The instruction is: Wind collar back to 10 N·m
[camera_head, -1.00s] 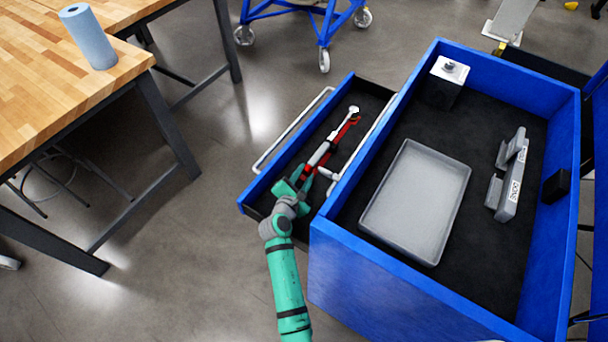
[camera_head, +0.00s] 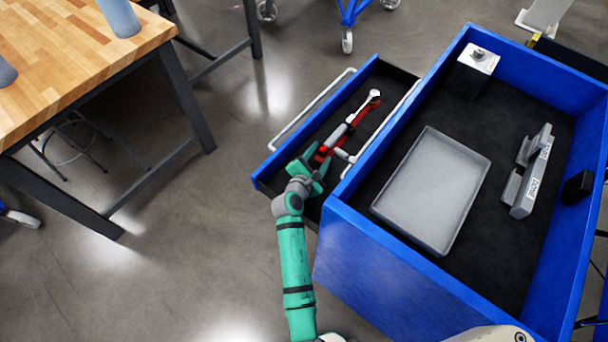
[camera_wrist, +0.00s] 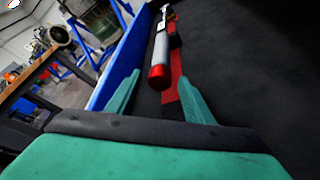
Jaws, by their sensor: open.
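A torque wrench (camera_head: 345,129) with a silver shaft and a red part lies in the open drawer (camera_head: 262,183) of the blue cabinet. Its ratchet head points to the far end of the drawer. In the wrist view the wrench's red end cap and silver handle (camera_wrist: 161,60) point toward me, with a red holder (camera_wrist: 177,80) beside and under it. My gripper (camera_head: 310,170) is at the near end of the drawer. In the wrist view its green fingers (camera_wrist: 160,100) are apart, with the handle's end ahead between them. The collar's scale is too small to read.
The cabinet top (camera_head: 335,208) is a blue-rimmed tray holding a grey bin (camera_head: 432,188), a grey bracket-like part (camera_head: 529,170) and a white-topped block (camera_head: 478,61). A drawer handle (camera_head: 312,108) runs along the drawer's left side. A wooden bench (camera_head: 70,60) stands left, with open floor between.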

